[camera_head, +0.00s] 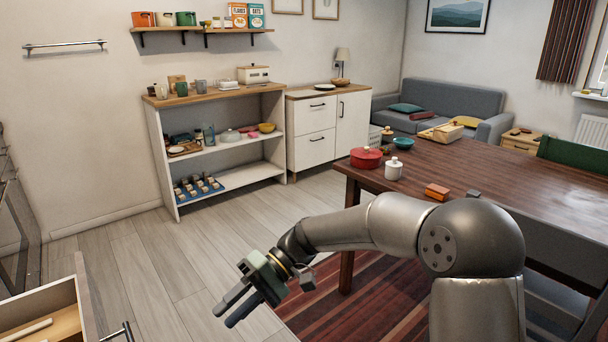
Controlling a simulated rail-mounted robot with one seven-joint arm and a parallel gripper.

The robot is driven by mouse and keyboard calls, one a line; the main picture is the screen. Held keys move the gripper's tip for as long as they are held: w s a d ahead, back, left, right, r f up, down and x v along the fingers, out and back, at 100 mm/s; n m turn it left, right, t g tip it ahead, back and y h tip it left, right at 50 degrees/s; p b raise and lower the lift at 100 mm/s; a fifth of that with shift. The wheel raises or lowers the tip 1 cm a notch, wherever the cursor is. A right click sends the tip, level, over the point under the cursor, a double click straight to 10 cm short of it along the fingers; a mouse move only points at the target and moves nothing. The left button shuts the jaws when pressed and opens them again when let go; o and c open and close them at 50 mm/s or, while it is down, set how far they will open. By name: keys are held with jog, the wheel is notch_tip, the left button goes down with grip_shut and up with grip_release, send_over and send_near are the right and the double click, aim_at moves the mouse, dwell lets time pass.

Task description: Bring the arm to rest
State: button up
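My gripper (238,306) is at the lower middle of the head view, at the end of my grey arm. Its two dark fingers point down and to the left, with a visible gap between them. Nothing shows between the fingers. It hangs over the wood floor, in front of the table and apart from any furniture. My arm reaches in from the lower right, bent at a large grey joint.
An open drawer (78,300) juts out at the lower left. The dark wooden table (480,170) stands at the right, with a red pot (366,159) and a white jar (393,170). An open shelf unit (160,150) stands behind. The floor (150,265) between is clear.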

jog(key=s+d+r+m+t+h+p, duration=0.2)
jog(key=s+d+r+t+h+p, duration=0.1)
jog(key=d, duration=0.7)
jog(key=s+d+r+m+t+h+p, duration=0.2)
jog(key=s+d+r+t+h+p, duration=0.1)
jog(key=s+d+r+p, duration=0.3)
jog(key=s+d+r+m+t+h+p, duration=0.3)
jog(key=s+d+r+p, duration=0.2)
jog(key=d+r+p, duration=0.3)
jog(key=d+p, duration=0.3)
jog(key=d, duration=0.3)
jog(key=shift+d+t, duration=0.25)
jog(key=shift+t, duration=0.15)
jog(key=shift+a, duration=0.15)
